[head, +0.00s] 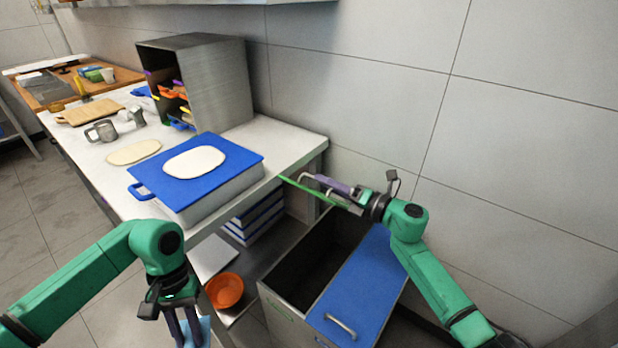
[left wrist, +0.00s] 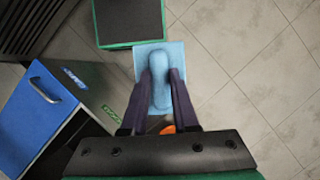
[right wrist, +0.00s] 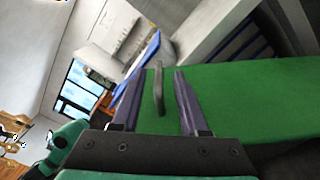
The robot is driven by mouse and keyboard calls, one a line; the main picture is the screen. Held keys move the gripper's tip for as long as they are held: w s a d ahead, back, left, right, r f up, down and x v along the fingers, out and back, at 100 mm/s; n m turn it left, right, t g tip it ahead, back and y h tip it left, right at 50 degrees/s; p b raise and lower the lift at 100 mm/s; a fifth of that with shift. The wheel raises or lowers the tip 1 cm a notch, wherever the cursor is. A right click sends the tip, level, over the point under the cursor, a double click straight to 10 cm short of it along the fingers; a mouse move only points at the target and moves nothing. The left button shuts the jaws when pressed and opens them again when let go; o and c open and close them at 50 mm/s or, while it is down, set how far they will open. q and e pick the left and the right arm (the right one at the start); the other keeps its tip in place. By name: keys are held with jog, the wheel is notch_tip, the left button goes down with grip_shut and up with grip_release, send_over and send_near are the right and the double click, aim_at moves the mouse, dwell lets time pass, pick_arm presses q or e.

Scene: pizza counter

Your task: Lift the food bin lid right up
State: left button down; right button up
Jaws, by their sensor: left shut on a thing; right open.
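The food bin (head: 290,306) stands on the floor beside the counter. Its blue lid (head: 362,285) lies flat over the right part; the left part is open and dark inside. A green lid (head: 305,188) is raised over the opening, seen nearly edge-on, and fills much of the right wrist view (right wrist: 265,95). My right gripper (head: 308,180) is open at it, with the grey lid handle (right wrist: 158,92) between the fingers, not gripped. My left gripper (left wrist: 160,78) is shut on a light blue tool (left wrist: 160,60) with a rounded grip, low at the front left.
The counter (head: 290,140) carries a blue-lidded box (head: 235,187) with dough (head: 194,162) on top, and a metal rack (head: 222,85). An orange bowl (head: 225,290) sits low beside the bin. A tiled wall stands close behind my right arm. Floor is clear at left.

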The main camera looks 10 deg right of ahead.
pick_arm(q)
jog(key=shift+r, duration=0.15)
pick_arm(e)
jog(key=shift+w+a, duration=0.3)
jog(key=shift+a, duration=0.15)
pick_arm(q)
jog(key=shift+s, duration=0.1)
pick_arm(e)
jog(key=shift+c, duration=0.3)
